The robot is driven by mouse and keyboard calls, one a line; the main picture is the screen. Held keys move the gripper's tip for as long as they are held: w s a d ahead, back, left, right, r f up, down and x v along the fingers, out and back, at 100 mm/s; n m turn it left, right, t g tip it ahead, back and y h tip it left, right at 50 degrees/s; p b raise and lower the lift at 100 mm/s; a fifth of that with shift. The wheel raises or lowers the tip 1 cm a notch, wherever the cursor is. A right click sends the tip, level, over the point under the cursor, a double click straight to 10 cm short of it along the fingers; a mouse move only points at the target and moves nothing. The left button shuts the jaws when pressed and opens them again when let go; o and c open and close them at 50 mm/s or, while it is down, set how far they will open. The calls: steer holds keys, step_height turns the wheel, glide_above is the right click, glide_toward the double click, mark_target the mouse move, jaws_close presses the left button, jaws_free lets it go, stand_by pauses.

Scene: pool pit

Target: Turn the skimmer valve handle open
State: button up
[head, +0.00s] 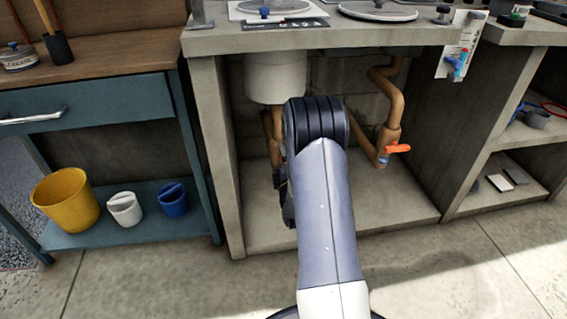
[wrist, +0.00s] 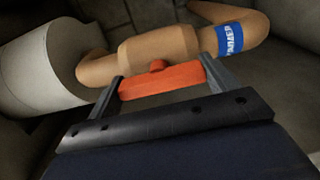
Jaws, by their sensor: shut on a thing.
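In the wrist view, the orange skimmer valve handle (wrist: 160,82) lies between the two grey fingers of my gripper (wrist: 164,73), with a finger at each end. My gripper is shut on it. The handle lies roughly along the copper-coloured pipe and valve body (wrist: 158,46). A blue label band (wrist: 230,38) ending in "MMER" wraps the pipe to the right. In the head view, my arm hides this handle; part of my gripper (head: 285,188) shows low at the arm's left, by the left pipe (head: 269,126).
A second orange handle (head: 397,149) sits on the right-hand pipe (head: 391,115). A white canister (head: 275,78) hangs under the counter (head: 300,40), left of my arm; its side wall (head: 214,150) bounds the bay. A yellow bucket (head: 66,199) stands on the left shelf.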

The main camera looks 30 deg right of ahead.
steer(key=o, duration=0.9)
steer(key=p+v, duration=0.2)
steer(key=v, duration=0.9)
steer(key=shift+w, duration=0.1)
steer(key=b+x, duration=0.2)
steer(key=x, duration=0.9)
steer(key=shift+m, duration=0.3)
